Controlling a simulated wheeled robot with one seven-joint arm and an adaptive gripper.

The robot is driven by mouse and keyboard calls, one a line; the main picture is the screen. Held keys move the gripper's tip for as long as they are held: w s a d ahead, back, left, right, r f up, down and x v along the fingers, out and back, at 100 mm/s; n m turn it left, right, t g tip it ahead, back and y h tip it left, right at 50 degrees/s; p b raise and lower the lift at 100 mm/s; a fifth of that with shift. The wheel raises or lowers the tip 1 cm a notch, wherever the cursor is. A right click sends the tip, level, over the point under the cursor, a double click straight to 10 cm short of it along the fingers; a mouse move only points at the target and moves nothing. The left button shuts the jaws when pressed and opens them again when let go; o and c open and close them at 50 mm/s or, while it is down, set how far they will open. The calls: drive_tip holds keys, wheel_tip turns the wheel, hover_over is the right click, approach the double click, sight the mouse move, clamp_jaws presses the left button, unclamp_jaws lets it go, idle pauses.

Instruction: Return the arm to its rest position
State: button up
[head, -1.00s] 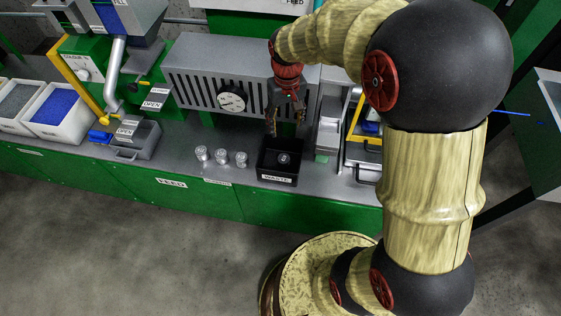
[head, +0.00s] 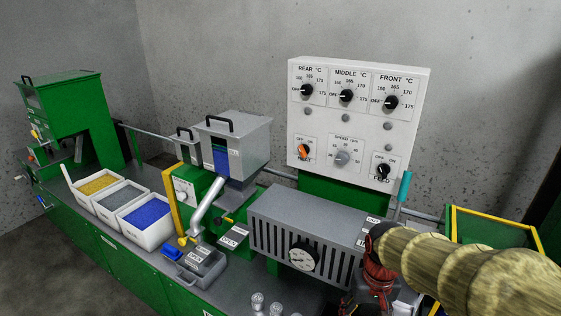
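My arm reaches in from the lower right of the head view, its pale, wood-patterned links ending in a dark joint and a red wrist. My gripper (head: 362,304) hangs below the wrist at the bottom edge, in front of the right end of the grey slotted barrel housing (head: 308,238). Its fingertips are small, dark and partly cut off by the frame, so I cannot tell whether it is open or shut, or whether it holds anything.
A white control panel (head: 358,118) with knobs stands behind the housing. A grey hopper (head: 235,145) with a chute is left of it. White bins of yellow, grey and blue pellets (head: 147,212) line the green bench. Small metal cups (head: 257,303) stand at the bottom edge.

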drive_tip(key=s+a+r+t+p, duration=0.1)
drive_tip(key=s+r+t, duration=0.4)
drive_tip(key=s+r, duration=0.6)
drive_tip(key=shift+s+r+p, duration=0.25)
drive_tip(key=shift+r+p, duration=0.1)
drive_tip(key=shift+r, duration=1.5)
